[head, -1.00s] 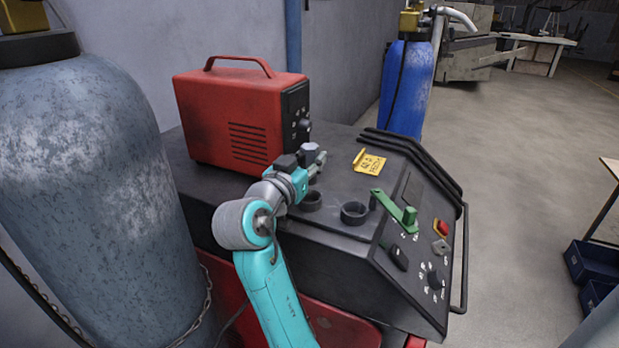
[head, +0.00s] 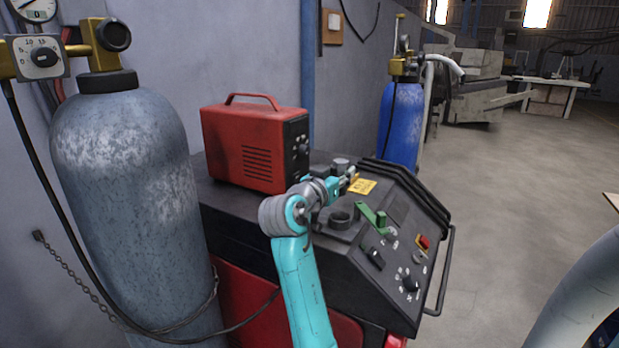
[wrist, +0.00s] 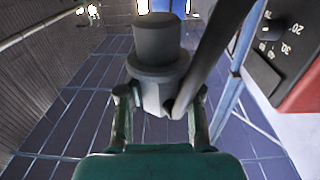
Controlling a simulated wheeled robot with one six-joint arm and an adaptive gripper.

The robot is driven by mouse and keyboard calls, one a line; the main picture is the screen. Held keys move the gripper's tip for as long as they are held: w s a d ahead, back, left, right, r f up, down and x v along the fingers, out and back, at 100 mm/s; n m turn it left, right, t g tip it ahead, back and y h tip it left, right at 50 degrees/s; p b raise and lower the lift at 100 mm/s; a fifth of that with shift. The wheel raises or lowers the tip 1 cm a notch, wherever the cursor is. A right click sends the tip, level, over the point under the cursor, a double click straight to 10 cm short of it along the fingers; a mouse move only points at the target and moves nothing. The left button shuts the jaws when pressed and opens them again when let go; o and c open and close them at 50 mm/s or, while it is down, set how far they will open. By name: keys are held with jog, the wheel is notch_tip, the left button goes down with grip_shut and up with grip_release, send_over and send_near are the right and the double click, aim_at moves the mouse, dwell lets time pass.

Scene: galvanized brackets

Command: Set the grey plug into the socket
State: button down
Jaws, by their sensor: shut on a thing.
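My gripper (head: 346,178) is shut on the grey plug (head: 341,164), held above the black machine top. In the wrist view, the plug (wrist: 157,60) has a dark round end and a wider collar, with its lighter lower part between the fingers of my gripper (wrist: 158,108). A black ring-shaped socket (head: 340,218) stands on the machine top, below and in front of the gripper, apart from the plug. A second ring seen earlier is hidden behind my arm now.
The red box (head: 250,150) stands left of the gripper. A yellow sign (head: 362,186) lies close by on the machine (head: 310,247). Black rails (head: 415,185) edge the far side. A gas cylinder (head: 125,190) is at left.

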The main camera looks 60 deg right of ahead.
aim_at(341, 194)
jog(key=shift+s+f, duration=0.1)
jog(key=shift+s, duration=0.2)
jog(key=shift+w+a+f, duration=0.1)
jog(key=shift+f, duration=2)
jog(key=shift+f, duration=0.1)
jog(key=shift+f, duration=1.4)
jog(key=shift+f, duration=0.35)
jog(key=shift+f, duration=0.15)
jog(key=c, duration=0.7)
grip_release()
